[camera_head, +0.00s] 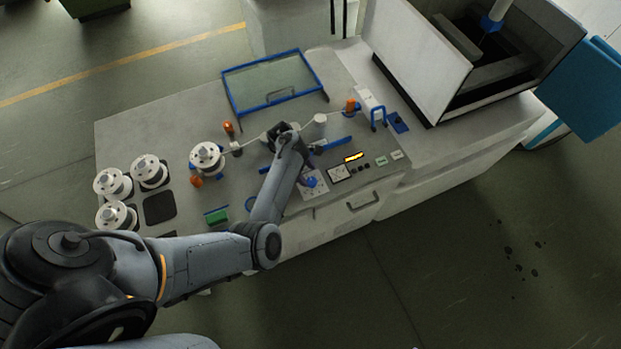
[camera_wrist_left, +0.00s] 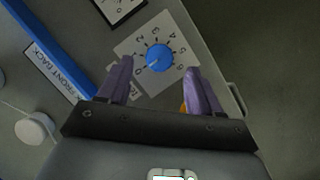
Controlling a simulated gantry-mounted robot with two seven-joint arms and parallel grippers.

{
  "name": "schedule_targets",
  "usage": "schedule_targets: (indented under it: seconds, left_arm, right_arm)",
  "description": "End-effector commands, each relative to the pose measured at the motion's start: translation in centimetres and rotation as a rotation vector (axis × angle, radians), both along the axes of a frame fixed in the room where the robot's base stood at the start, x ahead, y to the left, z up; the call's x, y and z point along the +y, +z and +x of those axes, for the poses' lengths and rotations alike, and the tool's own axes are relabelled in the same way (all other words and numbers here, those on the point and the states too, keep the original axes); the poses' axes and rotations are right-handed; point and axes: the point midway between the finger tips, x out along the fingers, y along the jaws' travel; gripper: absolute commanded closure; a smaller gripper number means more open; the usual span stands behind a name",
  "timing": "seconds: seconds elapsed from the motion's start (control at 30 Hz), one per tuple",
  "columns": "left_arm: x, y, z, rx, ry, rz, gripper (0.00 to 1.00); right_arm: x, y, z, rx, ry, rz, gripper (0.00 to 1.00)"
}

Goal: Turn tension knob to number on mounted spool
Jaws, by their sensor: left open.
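The blue tension knob (camera_wrist_left: 158,57) sits on a white dial plate (camera_wrist_left: 136,48) with numbers around it, in the left wrist view. A pale mark on the knob faces the lower left, near what looks like the 0. My left gripper (camera_wrist_left: 158,66) is open, with its purple fingers on either side of the knob in that view; I cannot tell whether they touch it. In the head view the knob (camera_head: 311,182) shows beside my left forearm. The mounted spool (camera_head: 207,157) stands on the bench to the left; its number is not legible. My right gripper is not in view.
Several loose spools (camera_head: 113,183) stand at the bench's left end. A blue-framed glass panel (camera_head: 273,82) lies at the back. A lit display (camera_head: 354,157) and a meter (camera_head: 339,173) are right of the knob. A large machine enclosure (camera_head: 420,62) stands at right.

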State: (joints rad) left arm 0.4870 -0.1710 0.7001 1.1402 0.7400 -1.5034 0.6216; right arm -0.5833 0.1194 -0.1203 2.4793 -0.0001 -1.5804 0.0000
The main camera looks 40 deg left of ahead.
Motion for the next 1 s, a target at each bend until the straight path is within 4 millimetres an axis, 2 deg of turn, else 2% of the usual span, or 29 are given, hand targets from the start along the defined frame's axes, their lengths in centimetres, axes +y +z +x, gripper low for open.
schedule_targets:
  seconds: [0.1, 0.3, 0.7, 0.77, 1.0]
  left_arm:
    - [-0.7, -1.7, 0.2, 0.000, -0.001, -0.002, 0.35]
    - [-1.3, -3.3, 0.5, 0.000, 0.000, 0.000, 0.35]
    - [-1.5, -3.8, 0.5, -0.001, -0.001, 0.002, 0.35]
    - [-1.5, -3.8, 0.5, -0.001, -0.001, 0.002, 0.43]
    - [-1.4, -3.7, 0.5, -0.001, -0.001, 0.002, 0.80]
  right_arm:
    - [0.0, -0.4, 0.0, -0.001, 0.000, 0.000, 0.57]
    - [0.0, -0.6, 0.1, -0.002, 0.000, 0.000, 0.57]
    - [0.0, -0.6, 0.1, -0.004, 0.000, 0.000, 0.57]
    - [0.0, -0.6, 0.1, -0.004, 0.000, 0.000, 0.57]
    - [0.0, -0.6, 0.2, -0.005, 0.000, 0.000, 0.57]
